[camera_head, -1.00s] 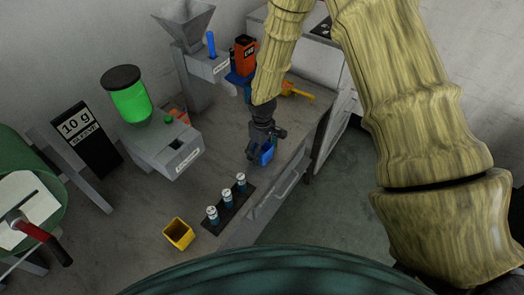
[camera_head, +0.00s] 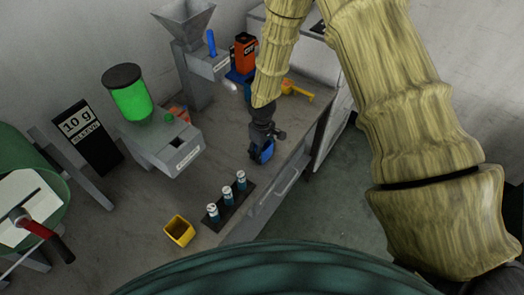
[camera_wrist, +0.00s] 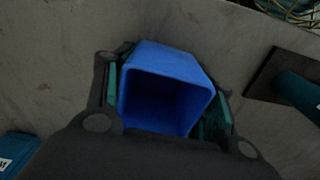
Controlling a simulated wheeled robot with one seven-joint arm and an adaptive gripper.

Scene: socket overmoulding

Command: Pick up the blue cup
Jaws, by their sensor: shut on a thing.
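The blue cup (camera_head: 265,152) is a small square-mouthed cup near the right edge of the bench, partly hidden by my gripper in the head view. My gripper (camera_head: 262,150) is shut on it. In the wrist view the cup (camera_wrist: 165,88) sits between the two fingers of my gripper (camera_wrist: 165,95), one finger on each side, with its open mouth towards the camera. The inside that shows looks empty. Whether its base touches the bench cannot be told.
A dark rack with three labelled vials (camera_head: 227,195) stands in front of the gripper. A yellow cup (camera_head: 179,231) is at the front left. A grey machine with a green container (camera_head: 131,101) stands left; a hopper machine (camera_head: 190,50) and an orange-red container (camera_head: 245,52) are behind.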

